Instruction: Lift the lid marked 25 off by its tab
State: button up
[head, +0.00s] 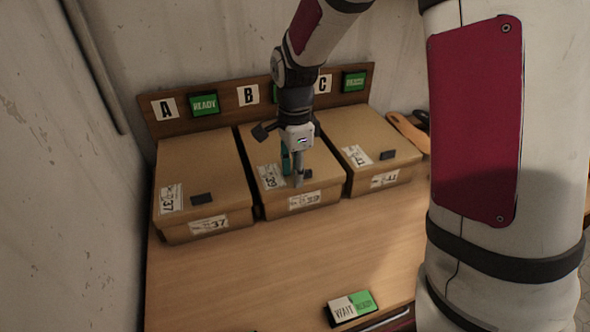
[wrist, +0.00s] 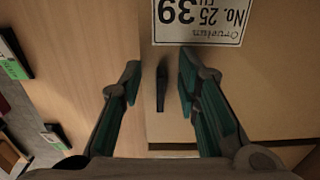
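The middle cardboard box has a lid (head: 262,150) whose label reads 39 in the head view. In the wrist view the label (wrist: 200,20) appears upside down and reads No. 25, EU 39. A dark tab (wrist: 162,88) stands up from this lid, and part of it (head: 308,174) shows beside my fingers in the head view. My gripper (head: 293,178) points down over the lid near its front. In the wrist view my gripper (wrist: 160,74) is open, with one finger on each side of the tab and a gap on both sides. Fingertip height above the lid is unclear.
A box marked 37 (head: 200,165) stands close on the left and one marked 41 (head: 365,140) close on the right, each with a dark tab. Behind is a board with letters A, B, C (head: 220,121) and green signs. A WAIT/READY sign (head: 352,306) lies in front; the bench between is clear.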

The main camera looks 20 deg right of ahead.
grip_shut()
jog(key=c, duration=0.6)
grip_release()
jog(key=shift+r, duration=0.1)
grip_shut()
jog(key=shift+r+p, duration=0.5)
jog(key=shift+r, duration=0.5)
jog(key=shift+r, duration=0.1)
jog(key=shift+s+r+p, duration=0.2)
jog(key=shift+r+p, duration=0.4)
jog(key=shift+r, duration=0.4)
